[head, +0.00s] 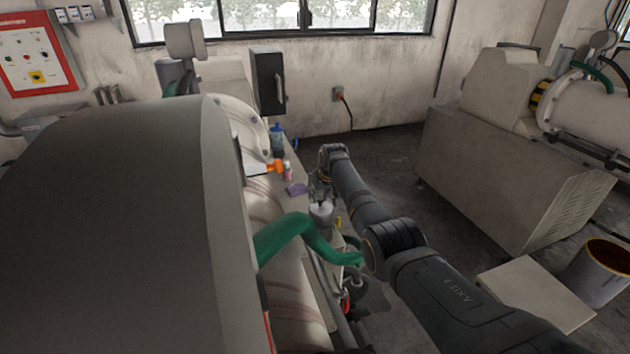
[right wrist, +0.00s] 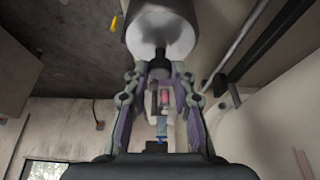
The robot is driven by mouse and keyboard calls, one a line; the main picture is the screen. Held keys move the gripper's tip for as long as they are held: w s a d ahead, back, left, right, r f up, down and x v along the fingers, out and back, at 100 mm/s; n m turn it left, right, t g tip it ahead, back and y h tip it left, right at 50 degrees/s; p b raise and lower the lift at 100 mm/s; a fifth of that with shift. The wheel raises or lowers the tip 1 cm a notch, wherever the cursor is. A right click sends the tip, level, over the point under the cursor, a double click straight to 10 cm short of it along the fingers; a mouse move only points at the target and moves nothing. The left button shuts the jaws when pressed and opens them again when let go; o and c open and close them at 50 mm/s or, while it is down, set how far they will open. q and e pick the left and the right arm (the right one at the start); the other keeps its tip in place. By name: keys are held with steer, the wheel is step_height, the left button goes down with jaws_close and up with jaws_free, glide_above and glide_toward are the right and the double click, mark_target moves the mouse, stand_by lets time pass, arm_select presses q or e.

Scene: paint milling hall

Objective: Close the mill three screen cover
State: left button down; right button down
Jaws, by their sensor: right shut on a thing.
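My right gripper (head: 321,188) is beside the mill, at the end of my arm that reaches in from the lower right. In the right wrist view its two fingers (right wrist: 160,78) stand either side of a dark knob or stem (right wrist: 158,56) below a pale cylinder (right wrist: 160,28). The gripper appears shut on that dark part. The pale cylinder (head: 321,212) also shows in the head view. A large grey rounded housing (head: 120,220) fills the left foreground. I cannot tell which part is the mill three screen cover. My left gripper is not in view.
A green hose (head: 300,232) curves just below the gripper. A black box with a handle (head: 267,82) stands behind. Open floor (head: 385,150) lies right, before another machine (head: 510,170).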

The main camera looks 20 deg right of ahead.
steer(key=shift+a, duration=0.2)
steer(key=c, duration=1.3)
jaws_free()
steer(key=shift+o, duration=0.9)
steer(key=v, duration=1.2)
steer(key=shift+w+d, duration=0.1)
